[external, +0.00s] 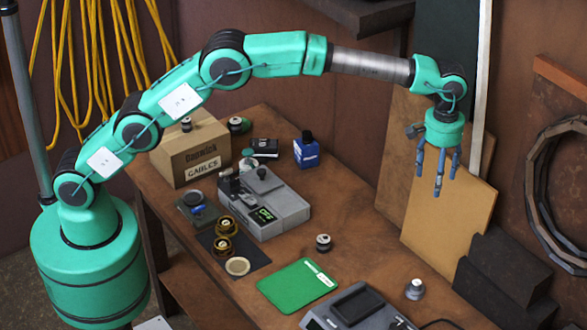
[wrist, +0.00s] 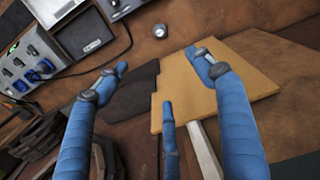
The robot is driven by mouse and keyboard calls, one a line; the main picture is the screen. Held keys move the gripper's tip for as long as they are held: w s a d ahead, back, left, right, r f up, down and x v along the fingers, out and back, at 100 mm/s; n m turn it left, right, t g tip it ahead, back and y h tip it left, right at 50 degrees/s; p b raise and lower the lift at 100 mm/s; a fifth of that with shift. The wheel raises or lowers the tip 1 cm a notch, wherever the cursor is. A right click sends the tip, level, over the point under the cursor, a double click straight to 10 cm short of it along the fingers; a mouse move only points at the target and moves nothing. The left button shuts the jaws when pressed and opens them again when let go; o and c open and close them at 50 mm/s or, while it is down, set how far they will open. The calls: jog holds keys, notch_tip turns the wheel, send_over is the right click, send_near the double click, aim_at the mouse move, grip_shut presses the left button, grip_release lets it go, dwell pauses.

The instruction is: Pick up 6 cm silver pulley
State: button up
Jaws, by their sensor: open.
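My gripper (external: 438,178) hangs high at the right, above and beyond the workbench (external: 345,215), with its blue fingers pointing down. The fingers are spread apart and empty, and they also show in the wrist view (wrist: 158,64). A small silver round part (external: 415,288) stands near the bench's right front; a small round part (wrist: 160,30) shows in the wrist view. Another small silver-and-dark round part (external: 323,242) stands alone mid-bench. I cannot tell which is the 6 cm silver pulley. Two brass-coloured pulleys (external: 225,235) sit on a dark mat.
A cardboard box (external: 190,155), a grey device with a green display (external: 265,205), a blue bottle (external: 306,152), a green pad (external: 297,285) and a grey scale-like device (external: 355,308) occupy the bench. Boards (external: 450,225) lean behind my gripper, with dark blocks (external: 505,285) at right.

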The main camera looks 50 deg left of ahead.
send_over(423, 287)
notch_tip(423, 287, down, 27)
jog(key=shift+r, duration=0.1)
jog(key=shift+f, duration=4.3)
jog(key=shift+f, duration=0.1)
jog(key=shift+f+p, duration=0.6)
jog(key=shift+f, duration=1.9)
jog(key=c, duration=1.5)
jog(key=shift+o, duration=0.2)
